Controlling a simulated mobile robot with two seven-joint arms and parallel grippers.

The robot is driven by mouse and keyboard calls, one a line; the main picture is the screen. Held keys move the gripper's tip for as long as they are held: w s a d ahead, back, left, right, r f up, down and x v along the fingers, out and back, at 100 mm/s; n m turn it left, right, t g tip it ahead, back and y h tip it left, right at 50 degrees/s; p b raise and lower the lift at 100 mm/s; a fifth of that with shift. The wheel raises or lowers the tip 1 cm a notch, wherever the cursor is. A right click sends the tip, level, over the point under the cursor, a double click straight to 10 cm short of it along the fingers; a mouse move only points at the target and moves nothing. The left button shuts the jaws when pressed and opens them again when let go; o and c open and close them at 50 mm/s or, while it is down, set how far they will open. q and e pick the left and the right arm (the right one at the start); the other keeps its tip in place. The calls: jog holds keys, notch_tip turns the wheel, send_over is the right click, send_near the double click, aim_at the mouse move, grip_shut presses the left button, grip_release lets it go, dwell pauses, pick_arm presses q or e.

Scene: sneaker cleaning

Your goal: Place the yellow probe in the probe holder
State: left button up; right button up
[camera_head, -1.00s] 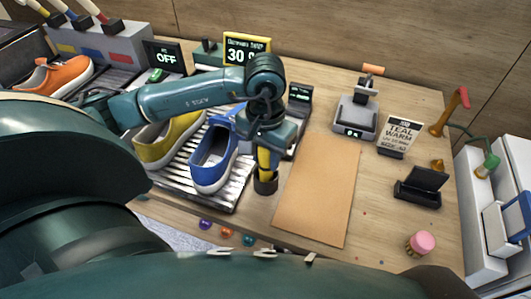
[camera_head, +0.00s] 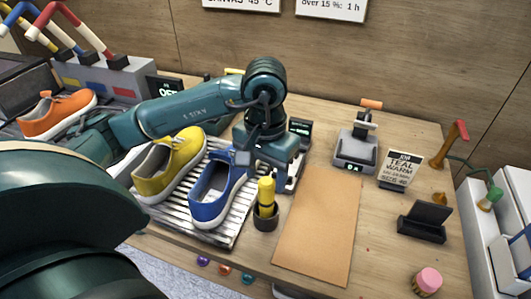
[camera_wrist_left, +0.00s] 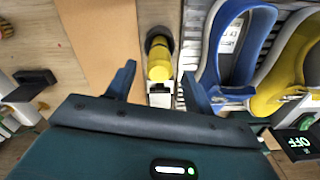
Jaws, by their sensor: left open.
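The yellow probe (camera_head: 266,194) stands upright in the dark round probe holder (camera_head: 265,221), right of the blue sneaker. Its lower part is hidden inside the holder. In the left wrist view the probe (camera_wrist_left: 159,66) shows with the dark holder rim (camera_wrist_left: 158,38) around its far end. My left gripper (camera_head: 262,165) is just above the probe's top, open and empty. In the wrist view its two fingers (camera_wrist_left: 160,86) are spread, with a clear gap on either side of the probe. My right gripper is not in view.
A blue sneaker (camera_head: 217,194) and a yellow sneaker (camera_head: 168,165) sit on a ribbed rack (camera_head: 228,231) left of the holder. A tan mat (camera_head: 318,225) lies to its right. A small scale (camera_head: 354,152), a sign (camera_head: 400,168) and a black stand (camera_head: 423,222) are farther right.

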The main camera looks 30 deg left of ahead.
pick_arm(q)
notch_tip(320, 180, up, 7)
jog(key=shift+f, duration=0.15)
dwell(0.6)
